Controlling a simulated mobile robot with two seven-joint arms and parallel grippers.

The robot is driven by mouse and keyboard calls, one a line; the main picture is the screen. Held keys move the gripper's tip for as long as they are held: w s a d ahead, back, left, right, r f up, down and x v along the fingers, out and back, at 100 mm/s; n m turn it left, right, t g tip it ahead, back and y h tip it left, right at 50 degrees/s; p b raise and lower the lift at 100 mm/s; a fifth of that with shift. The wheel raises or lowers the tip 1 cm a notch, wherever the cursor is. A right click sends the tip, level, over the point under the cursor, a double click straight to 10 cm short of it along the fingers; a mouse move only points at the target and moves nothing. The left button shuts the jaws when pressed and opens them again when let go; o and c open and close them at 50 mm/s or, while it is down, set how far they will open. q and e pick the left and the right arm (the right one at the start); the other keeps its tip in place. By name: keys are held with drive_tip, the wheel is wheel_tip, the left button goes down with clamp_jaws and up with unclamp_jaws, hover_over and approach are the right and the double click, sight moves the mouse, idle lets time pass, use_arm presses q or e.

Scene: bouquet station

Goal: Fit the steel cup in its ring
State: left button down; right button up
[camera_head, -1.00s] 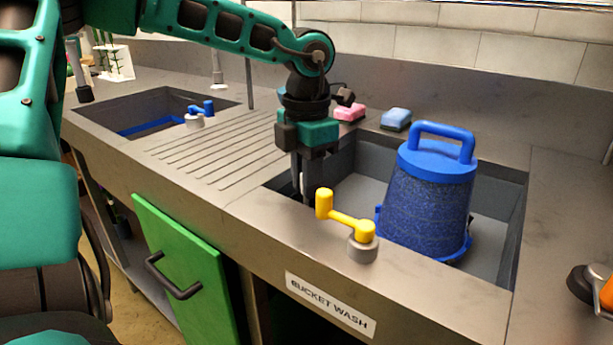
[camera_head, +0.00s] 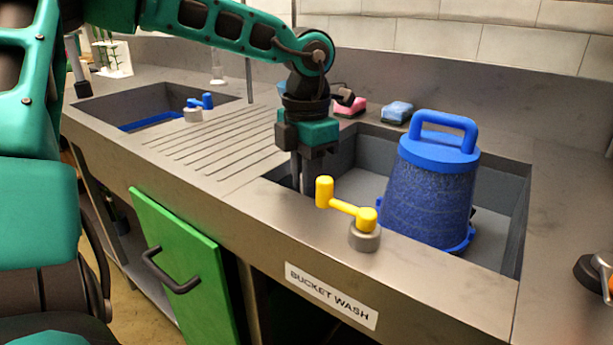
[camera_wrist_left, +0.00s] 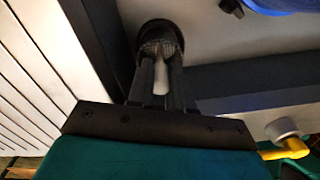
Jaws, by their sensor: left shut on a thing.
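My left gripper (camera_head: 303,180) points straight down into the near-left corner of the right sink (camera_head: 517,225). The sink's front edge hides its tips in the head view. In the left wrist view its fingers (camera_wrist_left: 160,62) are close together on a narrow pale piece, which I take for part of the steel cup (camera_wrist_left: 160,74). A dark round ring (camera_wrist_left: 160,27) surrounds the fingertips at the sink floor. The fingers hide much of the cup, and I cannot tell how deep it sits or whether it is level. My right gripper is not in view.
A blue bucket (camera_head: 428,200) stands upside down in the right sink, right of my gripper. A yellow-handled tap (camera_head: 350,212) stands on the front rim close by. A pink sponge (camera_head: 350,106) and a blue sponge (camera_head: 397,112) lie behind. The ribbed drainboard is clear.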

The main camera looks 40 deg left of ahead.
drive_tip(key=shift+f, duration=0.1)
use_arm(q)
drive_tip(key=c, duration=0.9)
unclamp_jaws()
drive_tip(key=shift+c, duration=0.2)
drive_tip(key=shift+r, duration=0.15)
wheel_tip(320, 180, up, 12)
drive_tip(key=p, duration=0.4)
drive_tip(key=shift+r, duration=0.25)
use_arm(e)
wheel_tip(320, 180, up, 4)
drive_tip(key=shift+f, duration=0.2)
